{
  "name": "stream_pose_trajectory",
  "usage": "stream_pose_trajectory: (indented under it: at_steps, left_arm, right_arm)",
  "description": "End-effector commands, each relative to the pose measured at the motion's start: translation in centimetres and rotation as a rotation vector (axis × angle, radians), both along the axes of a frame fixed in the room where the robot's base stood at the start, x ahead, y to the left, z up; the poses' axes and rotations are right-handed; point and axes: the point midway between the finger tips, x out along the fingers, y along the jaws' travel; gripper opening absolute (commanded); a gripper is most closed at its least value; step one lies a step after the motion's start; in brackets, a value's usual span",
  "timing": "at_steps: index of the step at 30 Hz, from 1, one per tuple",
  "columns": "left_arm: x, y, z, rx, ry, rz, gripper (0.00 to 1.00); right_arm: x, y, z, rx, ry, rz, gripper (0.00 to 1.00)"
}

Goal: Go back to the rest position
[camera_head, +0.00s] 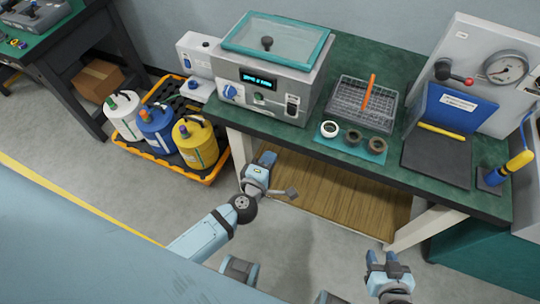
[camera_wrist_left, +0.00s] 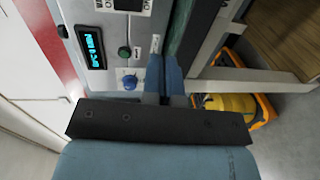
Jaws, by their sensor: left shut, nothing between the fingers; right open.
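My left gripper (camera_head: 267,158) is at the front edge of the green-topped bench, below the grey machine. Its fingers are shut with nothing between them. In the left wrist view the closed blue fingers (camera_wrist_left: 165,73) point toward the bench, and a dark bracket hides what is behind it. My right gripper (camera_head: 384,259) is low in front of the bench, near its right front leg. Its two blue fingers are apart and empty.
The machine (camera_head: 262,82) has a teal-rimmed glass lid. A wire basket (camera_head: 345,100), rings on a teal mat (camera_head: 372,153) and a gauge panel (camera_head: 490,72) stand on the bench (camera_head: 420,180). Drums stand in an orange-edged tray (camera_head: 213,178) at left. The floor in front is clear.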

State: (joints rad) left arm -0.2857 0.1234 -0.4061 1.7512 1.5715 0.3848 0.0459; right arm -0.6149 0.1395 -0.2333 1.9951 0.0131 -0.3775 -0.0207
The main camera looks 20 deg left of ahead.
Motion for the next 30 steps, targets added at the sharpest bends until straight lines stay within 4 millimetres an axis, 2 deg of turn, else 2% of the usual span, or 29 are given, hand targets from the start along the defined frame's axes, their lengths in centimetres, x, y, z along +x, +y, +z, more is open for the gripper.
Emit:
stream_pose_trajectory:
  at_steps: [10, 14, 17, 21, 26, 30]
  left_arm:
    - [0.0, 0.0, 0.0, 0.002, 0.0, -0.001, 0.0]
    - [-0.6, -0.2, 0.9, 0.064, -0.021, -0.037, 0.0]
    - [-1.9, -0.5, 2.5, 0.208, -0.059, -0.12, 0.0]
    - [-4.9, -1.2, 4.3, 0.529, -0.098, -0.292, 0.0]
    - [-8.8, -0.9, 4.5, 0.93, -0.066, -0.493, 0.0]
    - [-11.7, 0.8, 3.9, 1.238, 0.013, -0.628, 0.0]
  right_arm:
    - [0.0, 0.2, 0.0, 0.002, 0.0, 0.003, 0.43]
    - [-0.1, 0.2, 0.6, 0.001, 0.002, 0.003, 0.43]
    - [-0.1, 0.1, 1.5, 0.0, 0.004, 0.003, 0.43]
    - [-0.1, 0.0, 3.4, -0.002, 0.003, 0.0, 0.43]
    - [0.0, -0.3, 5.4, -0.005, -0.002, -0.005, 0.43]
    - [0.1, -0.4, 6.7, -0.006, -0.005, -0.007, 0.43]
